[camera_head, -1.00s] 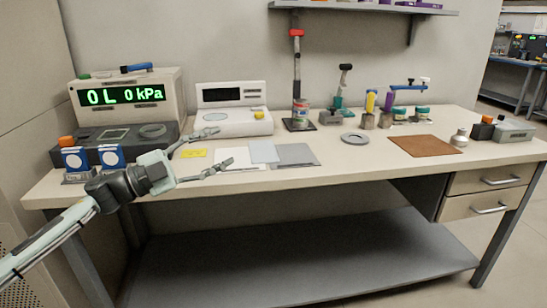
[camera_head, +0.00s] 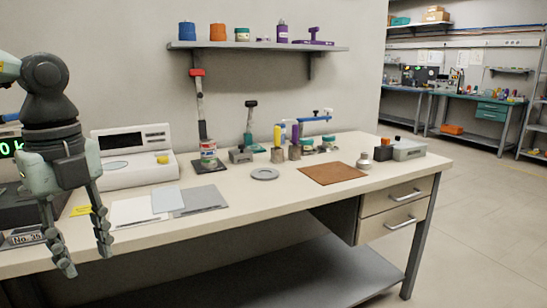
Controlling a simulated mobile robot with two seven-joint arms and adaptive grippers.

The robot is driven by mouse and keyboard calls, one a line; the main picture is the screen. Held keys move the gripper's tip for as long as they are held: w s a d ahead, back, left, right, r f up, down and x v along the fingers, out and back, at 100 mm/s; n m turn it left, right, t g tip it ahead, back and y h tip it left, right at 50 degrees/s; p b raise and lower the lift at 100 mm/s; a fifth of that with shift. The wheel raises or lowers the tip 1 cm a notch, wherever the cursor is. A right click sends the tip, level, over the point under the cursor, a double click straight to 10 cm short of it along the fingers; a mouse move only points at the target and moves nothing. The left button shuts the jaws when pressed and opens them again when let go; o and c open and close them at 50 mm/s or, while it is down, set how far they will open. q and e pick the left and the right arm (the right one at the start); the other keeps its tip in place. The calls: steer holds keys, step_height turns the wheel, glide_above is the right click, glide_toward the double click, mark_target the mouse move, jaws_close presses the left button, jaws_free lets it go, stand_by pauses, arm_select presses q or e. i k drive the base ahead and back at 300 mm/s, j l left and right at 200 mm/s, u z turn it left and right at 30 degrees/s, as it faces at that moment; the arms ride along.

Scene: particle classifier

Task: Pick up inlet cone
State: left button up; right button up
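I cannot tell for sure which thing is the inlet cone. A small pale, rounded piece with a narrow top (camera_head: 364,160) stands at the right of the bench, beside the brown mat, and may be it. My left gripper (camera_head: 86,258) hangs at the left of the view with its fingers pointing down. Its fingers are spread and empty. It is far to the left of the pale piece, in front of the display units. My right gripper is not in view.
The bench (camera_head: 235,222) holds a white scale (camera_head: 122,170), grey plates (camera_head: 200,200), a grey ring (camera_head: 265,174), a brown mat (camera_head: 331,174) and a grey box (camera_head: 409,150). Several small tools stand along the back. A wall shelf (camera_head: 260,46) hangs above. The bench's front middle is clear.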

mark_target(364, 162)
steer(key=i+l, duration=0.3)
steer(key=l, duration=0.15)
steer(key=i+l+u, duration=0.1)
steer(key=i+l, duration=0.2)
steer(key=l, duration=0.15)
steer(key=i+l, duration=0.3)
steer(key=l, duration=0.15)
steer(key=i+l+u, duration=0.15)
steer(key=i+l, duration=0.15)
steer(key=l, duration=0.2)
steer(key=i+l, duration=0.25)
steer(key=l, duration=0.25)
steer(key=i+l+u, duration=0.1)
steer(key=i+l, duration=0.2)
steer(key=l, duration=0.2)
steer(key=i+l, duration=0.2)
steer(key=l, duration=0.3)
steer(key=i+l+u, duration=0.1)
steer(key=i+l, duration=0.15)
steer(key=l, duration=0.25)
